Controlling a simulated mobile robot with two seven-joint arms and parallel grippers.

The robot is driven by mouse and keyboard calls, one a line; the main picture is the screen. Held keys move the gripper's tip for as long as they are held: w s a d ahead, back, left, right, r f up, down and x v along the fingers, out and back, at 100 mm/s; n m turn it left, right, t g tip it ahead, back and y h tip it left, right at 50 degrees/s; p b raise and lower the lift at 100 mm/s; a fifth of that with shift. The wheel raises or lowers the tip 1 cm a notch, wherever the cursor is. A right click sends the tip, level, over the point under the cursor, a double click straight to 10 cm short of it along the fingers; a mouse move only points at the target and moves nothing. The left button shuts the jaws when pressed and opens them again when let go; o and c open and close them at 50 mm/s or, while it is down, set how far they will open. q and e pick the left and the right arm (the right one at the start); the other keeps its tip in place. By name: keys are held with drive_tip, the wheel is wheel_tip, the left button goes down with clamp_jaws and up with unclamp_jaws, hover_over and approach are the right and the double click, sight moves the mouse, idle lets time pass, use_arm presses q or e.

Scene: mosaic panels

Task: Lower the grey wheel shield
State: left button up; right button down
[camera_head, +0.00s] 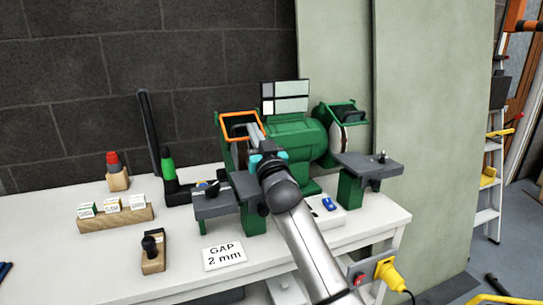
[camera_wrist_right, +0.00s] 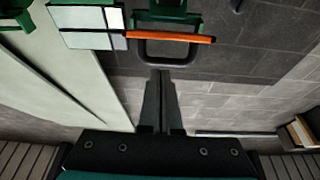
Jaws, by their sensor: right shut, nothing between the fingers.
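The green bench grinder (camera_head: 296,138) stands on the white bench. An orange-edged shield frame (camera_head: 240,114) is raised over its left wheel; that wheel is mostly hidden by my right arm. In the right wrist view the shield's orange bar (camera_wrist_right: 170,37) runs across the top, with a dark grey loop (camera_wrist_right: 190,56) hanging below it. My right gripper (camera_head: 253,130) is in front of the left wheel, just below the orange frame. It is shut and empty, and its fingertips (camera_wrist_right: 160,73) appear close to the loop; contact cannot be told. My left gripper is not in view.
The right wheel (camera_head: 335,138) has a green guard. Grey tool rests stand at the left (camera_head: 213,203) and right (camera_head: 368,167).

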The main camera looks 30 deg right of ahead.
drive_tip(key=p+v, duration=0.1)
drive_tip(key=v, duration=1.2)
drive_tip(key=shift+s+d+f+p, duration=0.2)
drive_tip(key=shift+s+f+p, duration=0.1)
drive_tip(key=shift+s+p, duration=0.1)
